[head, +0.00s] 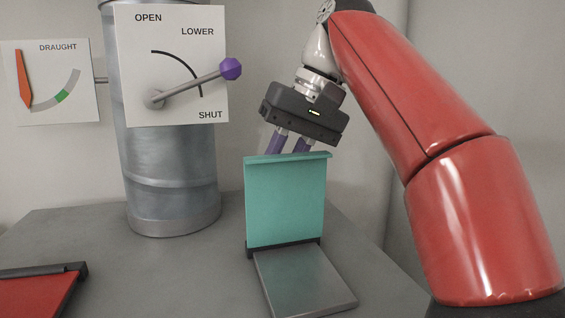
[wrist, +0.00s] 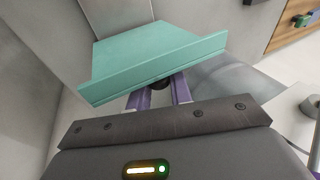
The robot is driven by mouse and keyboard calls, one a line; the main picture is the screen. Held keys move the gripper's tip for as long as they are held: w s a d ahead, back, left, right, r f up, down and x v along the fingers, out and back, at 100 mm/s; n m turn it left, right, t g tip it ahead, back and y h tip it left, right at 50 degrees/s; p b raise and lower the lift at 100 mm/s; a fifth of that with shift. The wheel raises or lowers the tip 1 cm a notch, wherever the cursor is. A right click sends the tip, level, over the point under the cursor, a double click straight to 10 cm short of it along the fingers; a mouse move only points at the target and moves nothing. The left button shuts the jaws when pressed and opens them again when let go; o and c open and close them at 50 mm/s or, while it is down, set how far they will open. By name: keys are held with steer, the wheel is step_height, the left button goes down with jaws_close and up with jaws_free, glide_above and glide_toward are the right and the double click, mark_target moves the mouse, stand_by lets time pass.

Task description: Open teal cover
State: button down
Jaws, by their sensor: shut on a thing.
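The teal cover (head: 285,203) stands upright on its dark hinge at the back edge of a flat grey plate (head: 305,280). It also shows in the wrist view (wrist: 150,58), with its rim crossing just beyond my fingers. My gripper (head: 287,151) is at the cover's top edge, its purple fingers reaching down behind the rim. In the wrist view my gripper (wrist: 160,93) is shut on the cover, around a small dark part below the rim. The fingertips are partly hidden by the cover in the head view.
A metal drum (head: 170,170) stands at left with a lever panel (head: 135,60) and purple-knobbed lever (head: 231,69). A draught gauge (head: 55,85) is further left. A red cover (head: 35,292) lies flat at the front left. Bare tabletop separates it from the plate.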

steer(key=shift+f, duration=0.2)
steer(key=c, duration=1.3)
jaws_free()
steer(key=shift+r, duration=0.1)
